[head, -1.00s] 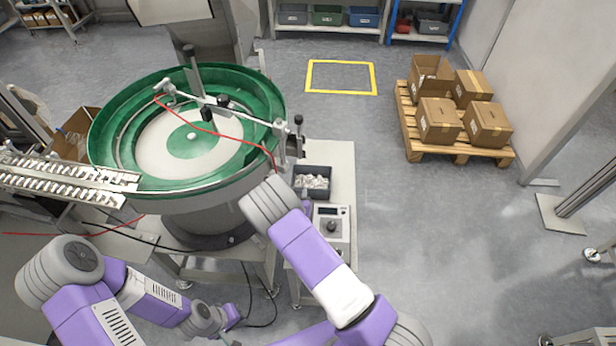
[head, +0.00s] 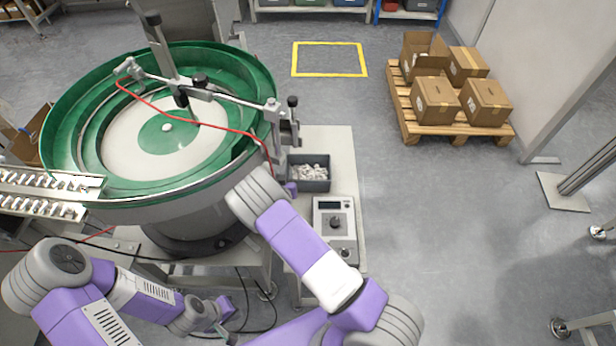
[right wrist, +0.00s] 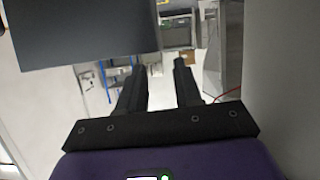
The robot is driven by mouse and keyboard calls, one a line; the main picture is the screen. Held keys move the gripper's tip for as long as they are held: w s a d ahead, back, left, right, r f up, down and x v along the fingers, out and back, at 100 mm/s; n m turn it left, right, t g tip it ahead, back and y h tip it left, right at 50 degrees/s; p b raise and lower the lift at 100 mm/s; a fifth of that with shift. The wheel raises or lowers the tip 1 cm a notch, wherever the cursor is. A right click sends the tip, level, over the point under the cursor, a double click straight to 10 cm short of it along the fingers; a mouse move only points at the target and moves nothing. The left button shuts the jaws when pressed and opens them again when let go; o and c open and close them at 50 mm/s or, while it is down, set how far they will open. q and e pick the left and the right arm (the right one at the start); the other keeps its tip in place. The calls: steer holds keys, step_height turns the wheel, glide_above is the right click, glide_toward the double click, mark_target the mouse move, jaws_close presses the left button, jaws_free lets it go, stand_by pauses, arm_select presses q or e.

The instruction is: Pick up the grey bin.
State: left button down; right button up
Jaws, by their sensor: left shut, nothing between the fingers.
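The grey bin (head: 309,180), dark and open-topped with small white parts inside, stands upright on the light bench (head: 335,150) beside the green bowl feeder. My right arm reaches up to the bin's left side; its wrist shows there, but its fingers are hidden in the head view. In the right wrist view my right gripper (right wrist: 158,64) has its two fingers apart with nothing between them. A dark grey surface fills that view's upper left; I cannot tell if it is the bin. My left gripper (head: 224,334) is low at the bottom edge, shut and empty, away from the bin.
The green bowl feeder (head: 60,140) with metal brackets and a red cable stands left of the bin. A control box (head: 335,222) sits in front of the bin. A pallet (head: 450,130) with cardboard boxes stands at right. The floor between is clear.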

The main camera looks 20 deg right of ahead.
steer(key=x, duration=0.1)
steer(key=b+x, duration=0.1)
steer(key=x, duration=0.3)
steer(key=shift+w+f, duration=0.15)
steer(key=shift+f, duration=0.25)
jaws_close()
steer(key=shift+r, duration=0.1)
stand_by(0.9)
